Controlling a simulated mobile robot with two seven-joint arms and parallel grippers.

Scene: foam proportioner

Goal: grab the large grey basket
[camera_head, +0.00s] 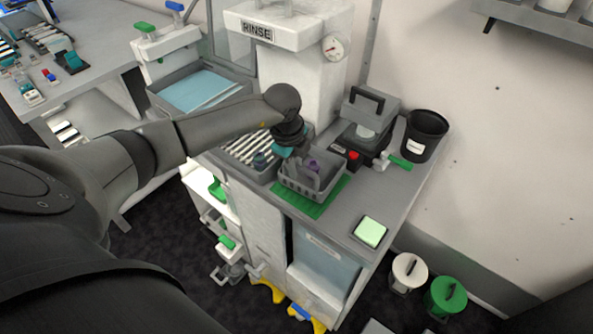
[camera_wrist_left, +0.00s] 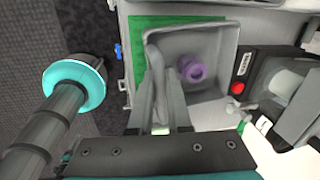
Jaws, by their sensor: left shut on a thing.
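The large grey basket (camera_head: 325,183) stands on a green mat (camera_head: 333,196) on the counter, with a purple item (camera_head: 312,166) inside. In the left wrist view the basket (camera_wrist_left: 222,38) is seen from above, with the purple item (camera_wrist_left: 192,68) near its middle and the green mat (camera_wrist_left: 137,62) showing beside it. My left gripper (camera_head: 297,154) reaches down to the basket's near left side. In the left wrist view its fingers (camera_wrist_left: 164,85) are shut on the basket's side wall or rim; the exact contact is partly hidden. My right gripper is out of view.
A roller tray (camera_head: 250,150) lies left of the basket. A dark grey device with a red button (camera_head: 353,155) and a black bucket (camera_head: 424,135) stand to the right. A light-green pad (camera_head: 370,232) lies near the front. The counter between pad and basket is clear.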

